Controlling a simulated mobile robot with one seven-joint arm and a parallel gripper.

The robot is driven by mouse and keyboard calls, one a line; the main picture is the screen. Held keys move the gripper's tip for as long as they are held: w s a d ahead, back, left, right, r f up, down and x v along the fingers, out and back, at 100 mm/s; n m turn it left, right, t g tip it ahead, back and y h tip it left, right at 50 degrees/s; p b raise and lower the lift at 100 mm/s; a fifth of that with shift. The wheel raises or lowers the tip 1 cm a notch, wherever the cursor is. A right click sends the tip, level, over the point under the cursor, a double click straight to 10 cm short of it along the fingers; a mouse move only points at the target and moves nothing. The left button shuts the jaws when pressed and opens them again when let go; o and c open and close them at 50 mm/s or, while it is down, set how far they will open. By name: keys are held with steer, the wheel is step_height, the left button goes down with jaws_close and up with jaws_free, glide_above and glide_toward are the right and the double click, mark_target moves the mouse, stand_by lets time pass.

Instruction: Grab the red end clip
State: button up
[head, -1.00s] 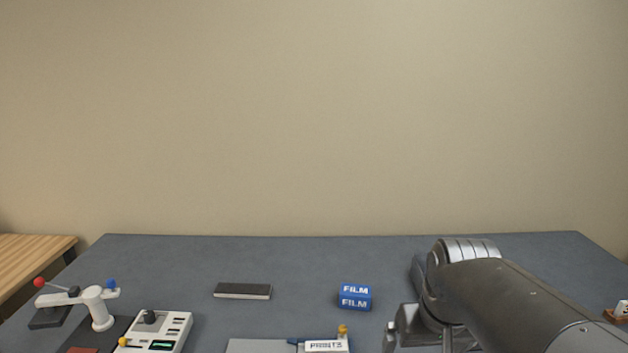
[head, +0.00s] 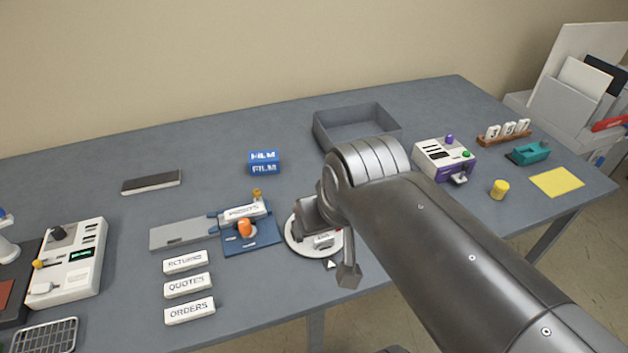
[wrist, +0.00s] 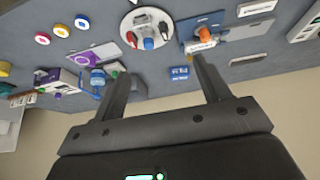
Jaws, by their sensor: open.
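A round white dish (head: 294,243) stands near the table's front edge, partly hidden behind my gripper in the head view. The dish also shows in the wrist view (wrist: 126,22), with several small pieces on it. One is a small red piece (wrist: 163,29), which looks like the red end clip. A blue piece (wrist: 148,43) and a dark piece lie beside it. My gripper (head: 330,246) is over the dish area in the head view. In the wrist view its two fingers (wrist: 161,72) are apart, with nothing between them; the red piece lies beyond the fingertips.
A blue plate with an orange knob (head: 244,228) lies left of the dish, with white label blocks (head: 188,286) in front. A blue FILM box (head: 264,163) and grey tray (head: 330,134) stand behind. A purple-and-white device (head: 445,160) and yellow cylinder (head: 499,190) are right.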

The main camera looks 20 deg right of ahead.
steer(key=c, duration=0.9)
steer(key=shift+c, duration=0.2)
steer(key=w+d+f+g, duration=0.3)
steer(key=w+d, duration=0.1)
steer(key=w, duration=0.6)
steer(key=w+d+f+g, duration=0.1)
steer(key=w+d+f, duration=0.1)
steer(key=f, duration=0.2)
steer(key=w+d+f, duration=0.2)
steer(key=w+f, duration=0.1)
steer(key=f, duration=0.2)
steer(key=w+d+f+g, duration=0.1)
steer(key=w+d+f, duration=0.1)
steer(key=w+f, duration=0.1)
steer(key=shift+w+d+f+g, duration=0.1)
steer(key=shift+f+g, duration=0.05)
steer(key=shift+f, duration=0.25)
steer(key=shift+w+d+f+g, duration=0.1)
steer(key=shift+f+g, duration=0.05)
steer(key=shift+f, duration=0.25)
steer(key=shift+s+a+f, duration=0.1)
steer(key=shift+f, duration=1.25)
steer(key=shift+s+f, duration=0.1)
steer(key=shift+f, duration=1.2)
